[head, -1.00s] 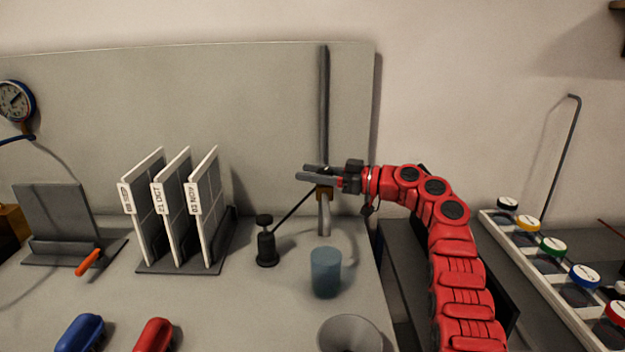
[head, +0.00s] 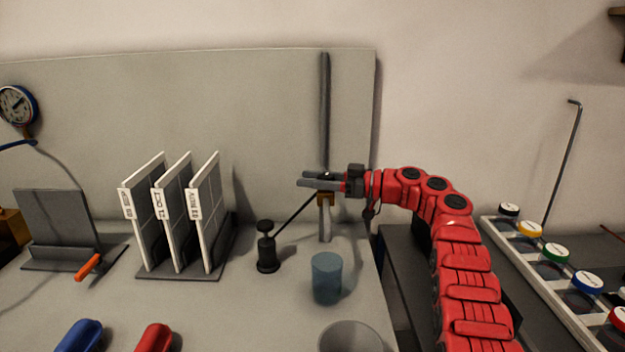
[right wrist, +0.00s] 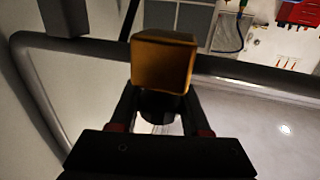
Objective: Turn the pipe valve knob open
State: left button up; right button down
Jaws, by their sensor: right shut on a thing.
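The pipe valve is a brass block (head: 325,199) on a grey vertical pipe (head: 325,110) in front of the grey panel. In the right wrist view the brass block (right wrist: 163,62) is just beyond the fingertips. My right gripper (head: 312,181) reaches in from the right, level with the top of the valve. Its fingers lie on both sides of a dark round knob (right wrist: 160,103) and are shut on it. In the head view the fingers largely hide the knob, so its turn angle cannot be told. My left gripper is not in view.
A black pump-like bottle (head: 267,252) with a thin dark rod stands left of the pipe. A blue cup (head: 327,278) and a grey bowl (head: 351,338) stand in front. White upright folders (head: 146,215) are further left. A rack of capped jars (head: 545,265) is at right.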

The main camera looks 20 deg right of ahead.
jog(key=shift+c, duration=1.8)
grip_release()
jog(key=shift+w+m+t+h, duration=0.1)
jog(key=shift+m+t+h, duration=0.3)
jog(key=shift+t, duration=0.1)
